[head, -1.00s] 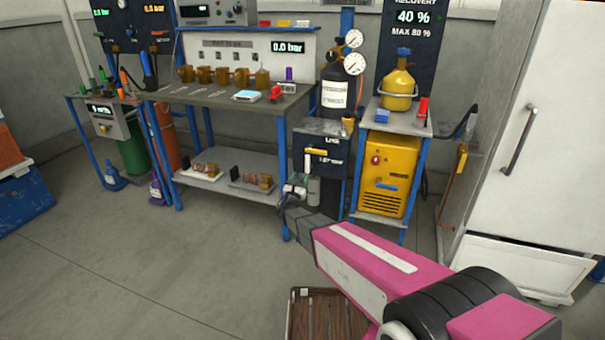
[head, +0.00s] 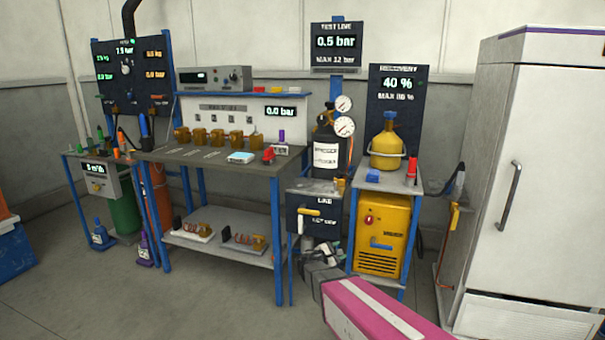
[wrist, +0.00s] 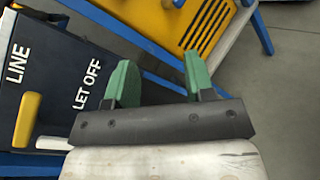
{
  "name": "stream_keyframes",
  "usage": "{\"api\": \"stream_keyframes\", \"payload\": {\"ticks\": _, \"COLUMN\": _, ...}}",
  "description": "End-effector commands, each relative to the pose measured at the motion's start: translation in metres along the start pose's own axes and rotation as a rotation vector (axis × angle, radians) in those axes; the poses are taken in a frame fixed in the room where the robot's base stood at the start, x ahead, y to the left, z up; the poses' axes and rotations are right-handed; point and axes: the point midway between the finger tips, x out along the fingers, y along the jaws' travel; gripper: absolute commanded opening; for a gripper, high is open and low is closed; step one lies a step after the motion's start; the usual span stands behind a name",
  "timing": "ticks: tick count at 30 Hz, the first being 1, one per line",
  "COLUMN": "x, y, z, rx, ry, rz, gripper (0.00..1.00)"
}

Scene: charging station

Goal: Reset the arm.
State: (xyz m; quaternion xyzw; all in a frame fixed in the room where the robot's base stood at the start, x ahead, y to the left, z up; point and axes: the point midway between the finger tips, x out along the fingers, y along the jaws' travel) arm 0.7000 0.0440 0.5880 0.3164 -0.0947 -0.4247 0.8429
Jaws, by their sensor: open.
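My arm, pink and white, reaches in from the bottom right in the head view. My gripper (wrist: 157,82) shows in the wrist view with two green fingers spread apart and nothing between them. In the head view its dark end is near the lower part of the black LINE box, and the fingertips are hard to make out. The LINE box (head: 317,217) has a yellow handle and a pale handle. In the wrist view the yellow handle (wrist: 27,120) is left of my gripper, apart from it.
The yellow recovery machine (head: 382,238) stands right of the box on a blue-legged stand. The workbench (head: 210,160) with brass parts is to the left. A white cabinet (head: 540,190) fills the right side. The grey floor (head: 130,305) at front left is clear.

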Motion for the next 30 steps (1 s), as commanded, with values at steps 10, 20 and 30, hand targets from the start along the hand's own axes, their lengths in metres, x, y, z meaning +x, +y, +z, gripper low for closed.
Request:
{"api": "stream_keyframes", "payload": {"ticks": 10, "x": -0.002, "y": -0.114, "z": 0.060, "rx": 0.514, "ry": 0.115, "rz": -0.610, "gripper": 0.49}}
{"api": "stream_keyframes", "payload": {"ticks": 20, "x": -0.057, "y": -0.172, "z": 0.090, "rx": 0.990, "ry": 0.165, "rz": -1.192, "gripper": 0.49}}
{"api": "stream_keyframes", "payload": {"ticks": 30, "x": -0.100, "y": -0.176, "z": 0.104, "rx": 1.259, "ry": 0.185, "rz": -1.561, "gripper": 0.49}}
